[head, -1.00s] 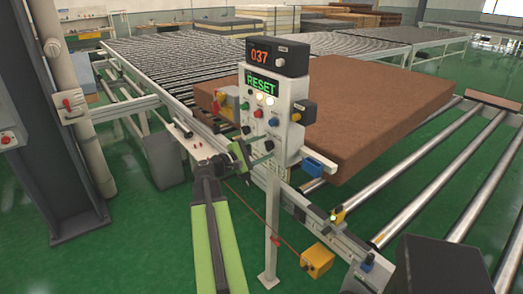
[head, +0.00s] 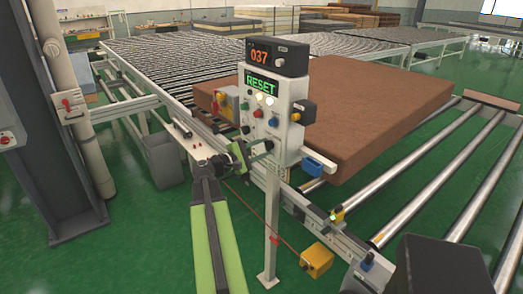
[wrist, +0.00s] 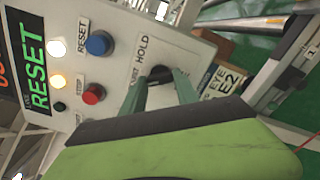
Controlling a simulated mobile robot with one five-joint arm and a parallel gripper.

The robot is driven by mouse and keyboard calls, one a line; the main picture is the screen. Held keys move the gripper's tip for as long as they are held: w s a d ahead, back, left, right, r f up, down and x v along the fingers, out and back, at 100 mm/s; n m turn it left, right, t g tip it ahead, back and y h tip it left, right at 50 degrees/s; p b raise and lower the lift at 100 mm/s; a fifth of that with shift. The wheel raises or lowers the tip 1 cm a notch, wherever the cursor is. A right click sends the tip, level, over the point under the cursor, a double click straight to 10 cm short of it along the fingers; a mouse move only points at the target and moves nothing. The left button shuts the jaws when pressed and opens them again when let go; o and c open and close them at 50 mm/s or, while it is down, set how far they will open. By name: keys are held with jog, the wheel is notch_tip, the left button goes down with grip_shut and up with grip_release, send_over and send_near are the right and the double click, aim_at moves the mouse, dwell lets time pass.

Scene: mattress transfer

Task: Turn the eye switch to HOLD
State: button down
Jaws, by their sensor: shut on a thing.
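The white control panel (head: 291,140) stands on a post in the head view, with a green RESET display (head: 262,84). The eye switch (wrist: 160,75) is a small dark knob on the panel's lower part in the wrist view. A HOLD label (wrist: 142,47) is printed beside it, and an EYE E2 label (wrist: 221,86) is close by. My gripper (wrist: 158,88) is shut on the knob, with one green finger on each side. The fingers hide part of the knob, so its pointing direction is unclear.
A blue button (wrist: 99,43) and a red button (wrist: 93,94) sit close to the switch. A brown mattress (head: 365,105) lies on the conveyor behind the panel. A yellow box (head: 317,259) is low at the right, joined to a red cord.

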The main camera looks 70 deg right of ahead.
jog(key=shift+d, duration=0.15)
jog(key=m, duration=0.6)
jog(key=shift+w+d+r+m, duration=0.1)
jog(key=shift+m, duration=0.3)
jog(key=m, duration=0.6)
jog(key=shift+m, duration=0.4)
jog(key=c, duration=0.9)
grip_release()
